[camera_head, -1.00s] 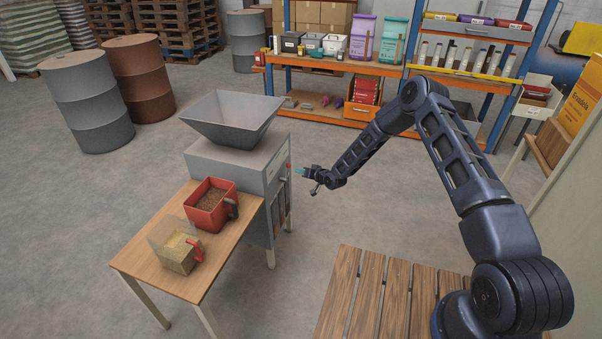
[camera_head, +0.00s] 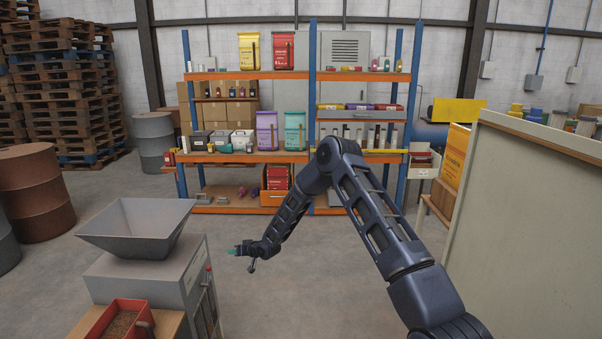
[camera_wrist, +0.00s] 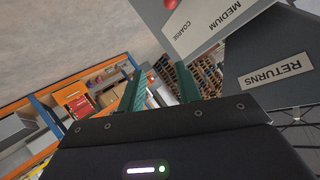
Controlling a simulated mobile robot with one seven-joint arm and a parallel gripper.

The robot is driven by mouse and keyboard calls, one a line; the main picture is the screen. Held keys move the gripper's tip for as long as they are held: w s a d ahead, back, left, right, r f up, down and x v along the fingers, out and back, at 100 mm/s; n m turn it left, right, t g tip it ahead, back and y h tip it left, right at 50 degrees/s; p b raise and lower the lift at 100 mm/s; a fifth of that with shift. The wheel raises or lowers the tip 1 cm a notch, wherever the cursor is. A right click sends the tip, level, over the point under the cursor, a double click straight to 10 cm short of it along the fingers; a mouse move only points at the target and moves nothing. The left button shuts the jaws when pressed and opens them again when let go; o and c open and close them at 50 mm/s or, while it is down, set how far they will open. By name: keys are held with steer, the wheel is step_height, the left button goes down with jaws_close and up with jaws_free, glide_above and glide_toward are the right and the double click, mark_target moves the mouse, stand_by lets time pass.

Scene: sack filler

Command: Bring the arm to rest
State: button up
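My arm (camera_head: 375,215) reaches out from the lower right and bends down at its elbow. My gripper (camera_head: 238,250) hangs in the air just right of the grey sack filler (camera_head: 160,285), apart from it as far as I can tell. In the wrist view, the two green fingers of my gripper (camera_wrist: 160,75) stand apart with nothing between them. The gripper is open and empty.
The filler's hopper (camera_head: 140,225) rises left of my gripper. A red scoop box (camera_head: 115,322) stands on a table at lower left. A loaded shelf (camera_head: 300,155) stands behind, a pale panel (camera_head: 540,240) at right. A RETURNS label (camera_wrist: 276,71) shows close by. Floor ahead is clear.

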steer(key=d+r+t+h, duration=0.1)
steer(key=d+r+h, duration=0.5)
steer(key=d+r, duration=2.1)
steer(key=s+d+r+m+g+h, duration=0.1)
steer(key=s+d+r+m+h, duration=0.1)
steer(key=s+d+r, duration=0.85)
steer(key=s+d+r+m+h, duration=0.2)
steer(key=s+d+r, duration=0.5)
steer(key=s+d, duration=0.5)
steer(key=s+d+m+g, duration=0.1)
steer(key=s+d, duration=0.3)
steer(key=s, duration=0.6)
steer(key=s+d+m, duration=0.1)
steer(key=s+d, duration=0.3)
steer(key=s, duration=0.6)
steer(key=shift+s+d+g+h, duration=0.15)
steer(key=shift+d+g+h, duration=0.15)
steer(key=shift+g, duration=0.1)
